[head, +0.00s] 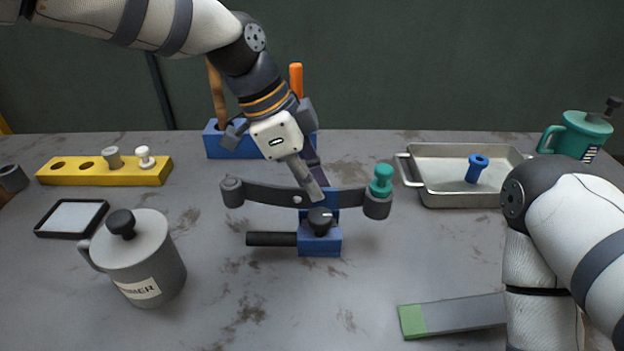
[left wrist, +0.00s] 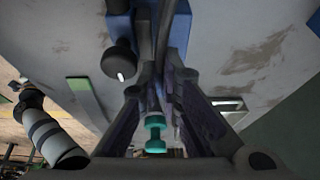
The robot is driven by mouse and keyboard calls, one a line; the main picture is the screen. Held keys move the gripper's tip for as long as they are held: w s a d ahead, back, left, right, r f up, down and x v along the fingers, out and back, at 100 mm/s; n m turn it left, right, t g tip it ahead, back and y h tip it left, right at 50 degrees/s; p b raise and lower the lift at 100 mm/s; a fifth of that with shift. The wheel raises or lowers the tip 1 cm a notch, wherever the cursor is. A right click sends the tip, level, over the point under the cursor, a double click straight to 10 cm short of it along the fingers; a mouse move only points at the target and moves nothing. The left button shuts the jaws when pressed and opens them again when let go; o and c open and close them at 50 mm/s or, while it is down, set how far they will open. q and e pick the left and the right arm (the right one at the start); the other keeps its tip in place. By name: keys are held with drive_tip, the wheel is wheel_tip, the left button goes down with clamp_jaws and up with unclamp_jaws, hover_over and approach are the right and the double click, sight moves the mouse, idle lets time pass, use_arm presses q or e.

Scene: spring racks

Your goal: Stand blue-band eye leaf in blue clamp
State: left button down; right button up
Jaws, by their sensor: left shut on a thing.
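The eye leaf (head: 268,194) is a dark, slightly curved bar with a round eye at each end. It stands on edge across the blue clamp (head: 320,243), which has a black knob and a dark handle to the left. A blue patch shows mid-leaf; I cannot tell whether it is the band or a clamp jaw. A teal pin (head: 382,180) is at the leaf's right eye, also seen in the left wrist view (left wrist: 155,135). My left gripper (head: 314,192) is shut on the leaf near its middle, just above the clamp. Seating depth is hidden. My right gripper is out of view.
A grey mug (head: 150,265) and black-rimmed pad (head: 72,217) are left. A yellow block (head: 105,172) with pegs and a blue tool holder (head: 235,143) stand behind. A metal tray (head: 440,195) holds a blue pin. A green-ended bar (head: 460,315) lies front right.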

use_arm(q)
drive_tip(key=shift+f, duration=0.5)
idle(1.2)
drive_tip(key=shift+f, duration=0.35)
drive_tip(key=shift+f, duration=0.6)
idle(0.6)
drive_tip(key=shift+r, duration=0.65)
drive_tip(key=shift+f, duration=0.8)
idle(2.6)
drive_tip(key=shift+r, duration=0.2)
drive_tip(key=shift+r+p, duration=0.3)
drive_tip(key=shift+r, duration=0.3)
